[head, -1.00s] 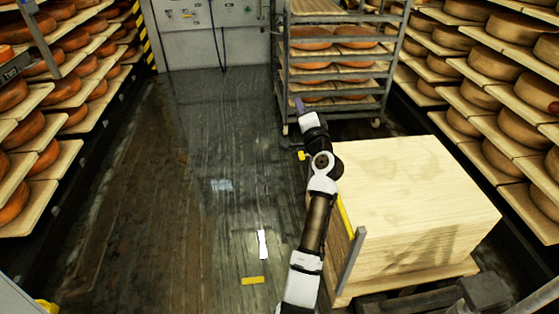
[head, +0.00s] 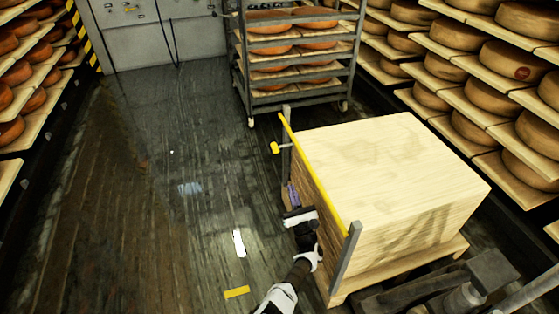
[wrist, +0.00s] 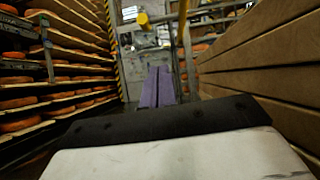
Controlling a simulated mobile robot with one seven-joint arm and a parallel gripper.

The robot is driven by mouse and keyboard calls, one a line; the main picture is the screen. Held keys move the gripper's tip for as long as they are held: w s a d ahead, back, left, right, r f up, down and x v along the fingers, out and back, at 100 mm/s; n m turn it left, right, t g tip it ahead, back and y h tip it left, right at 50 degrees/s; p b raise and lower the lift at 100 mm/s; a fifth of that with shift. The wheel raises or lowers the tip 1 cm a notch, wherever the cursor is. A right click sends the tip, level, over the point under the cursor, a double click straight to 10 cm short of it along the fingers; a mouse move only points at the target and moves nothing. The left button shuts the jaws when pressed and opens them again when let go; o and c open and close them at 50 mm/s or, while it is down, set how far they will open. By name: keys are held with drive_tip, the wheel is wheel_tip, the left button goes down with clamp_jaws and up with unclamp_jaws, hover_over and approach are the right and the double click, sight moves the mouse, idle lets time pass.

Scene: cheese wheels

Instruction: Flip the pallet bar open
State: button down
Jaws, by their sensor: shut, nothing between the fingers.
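The yellow pallet bar (head: 316,174) runs along the left side of a large wooden crate (head: 395,180), between two upright grey posts. It lies level with the crate's top edge. A yellow knob (head: 275,148) sticks out to the left near the bar's far end. My gripper (head: 293,193) is low beside the crate's left face, below the bar and nearer than the knob. In the wrist view its purple fingers (wrist: 157,76) are together and empty. The knob (wrist: 143,20) and part of the bar (wrist: 184,32) show ahead of and above the fingertips, apart from them.
The crate stands on a wooden pallet (head: 345,295). The near grey post (head: 345,255) is close to my arm. A wheeled cheese rack (head: 295,60) stands behind. Cheese shelves line both sides. The dark wet floor (head: 150,200) to the left is clear.

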drive_tip(key=shift+s+d+f+m+h, duration=0.3)
drive_tip(key=shift+f+m+h, duration=0.1)
drive_tip(key=shift+m, duration=0.2)
drive_tip(key=shift+r, duration=0.1)
drive_tip(key=s+r+x, duration=0.1)
drive_tip(key=r+x, duration=0.1)
drive_tip(key=x, duration=1)
drive_tip(key=shift+r, duration=0.55)
drive_tip(key=shift+w+d+t, duration=0.1)
drive_tip(key=shift+d+t, duration=0.05)
drive_tip(key=shift+t, duration=0.15)
